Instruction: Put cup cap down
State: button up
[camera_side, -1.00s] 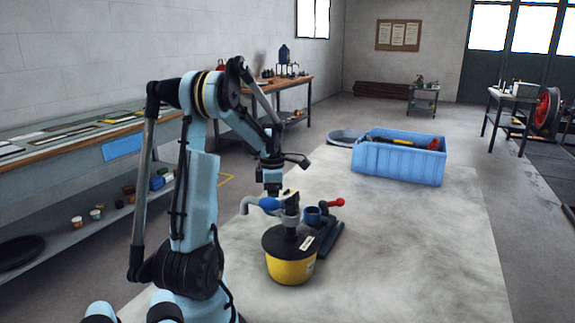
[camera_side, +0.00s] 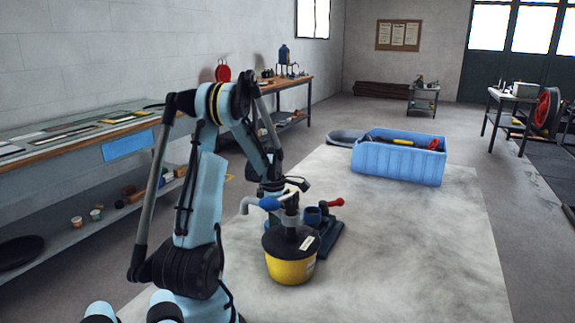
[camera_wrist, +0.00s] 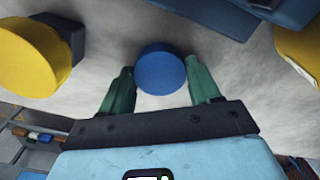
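The cup cap appears in the wrist view as a round blue disc (camera_wrist: 160,70). It sits between the two green fingers of my gripper (camera_wrist: 160,78), whose tips meet its left and right sides. My gripper looks shut on the cap. The pale mat lies beneath; I cannot tell whether the cap touches it. In the side view my gripper is low behind the yellow pot, and its fingers and the cap are hidden.
A yellow pot (camera_side: 290,268) with a dark top and a pump spout stands close in front. A blue cup-like part (camera_side: 312,215) and a red-knobbed lever (camera_side: 335,203) are beside it. A blue crate (camera_side: 398,162) stands farther back. The mat (camera_side: 420,250) is clear at right.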

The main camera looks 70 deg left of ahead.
jog(key=o, duration=0.4)
notch_tip(320, 180, up, 12)
jog(key=shift+r, duration=0.2)
dwell(0.5)
